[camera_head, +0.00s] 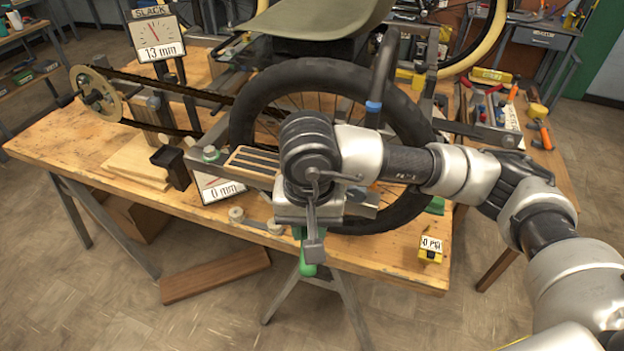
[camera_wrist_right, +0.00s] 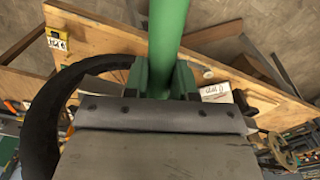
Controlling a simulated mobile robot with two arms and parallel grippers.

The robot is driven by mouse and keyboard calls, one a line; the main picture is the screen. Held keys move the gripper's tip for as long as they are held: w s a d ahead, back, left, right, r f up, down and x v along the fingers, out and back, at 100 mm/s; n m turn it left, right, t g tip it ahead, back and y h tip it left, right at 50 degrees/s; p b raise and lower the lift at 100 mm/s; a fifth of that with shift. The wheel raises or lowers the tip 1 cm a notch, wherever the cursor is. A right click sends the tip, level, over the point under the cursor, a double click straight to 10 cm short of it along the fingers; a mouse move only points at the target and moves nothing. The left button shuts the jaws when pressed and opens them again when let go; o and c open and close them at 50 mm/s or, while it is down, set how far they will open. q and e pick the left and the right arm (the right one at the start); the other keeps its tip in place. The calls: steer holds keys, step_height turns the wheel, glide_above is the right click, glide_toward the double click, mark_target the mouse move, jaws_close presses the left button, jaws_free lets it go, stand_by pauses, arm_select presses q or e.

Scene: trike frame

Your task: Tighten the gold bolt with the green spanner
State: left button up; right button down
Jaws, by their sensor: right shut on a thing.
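My right gripper (camera_head: 312,238) reaches in from the right, in front of the trike's wheel, pointing down at the bench's front edge. It is shut on the green spanner (camera_head: 307,269), whose green end shows just below the fingers. In the right wrist view the spanner's green shaft (camera_wrist_right: 168,35) runs up from between the fingers (camera_wrist_right: 165,82). The spanner's far end is not visible. I cannot make out the gold bolt in either view; my arm covers part of the wheel and frame area. My left gripper is not in view.
The black-tyred wheel (camera_head: 257,98) stands on the wooden bench (camera_head: 75,145). A "13 mm" slack gauge (camera_head: 155,38) and a "0 mm" sign (camera_head: 217,189) stand to the left. A yellow gauge block (camera_head: 430,250) sits at the front right. A tool tray (camera_head: 493,125) lies at right.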

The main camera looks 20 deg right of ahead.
steer(key=shift+a, duration=0.15)
stand_by(0.4)
steer(key=shift+s+d+n, duration=0.15)
steer(key=shift+d+n, duration=0.35)
steer(key=shift+d, duration=0.2)
steer(key=shift+s+d+n, duration=0.1)
steer(key=shift+d+n, duration=0.4)
steer(key=shift+d, duration=0.15)
steer(key=c, duration=1.4)
jaws_free()
steer(key=shift+d, duration=0.1)
steer(key=shift+c, duration=0.2)
jaws_close()
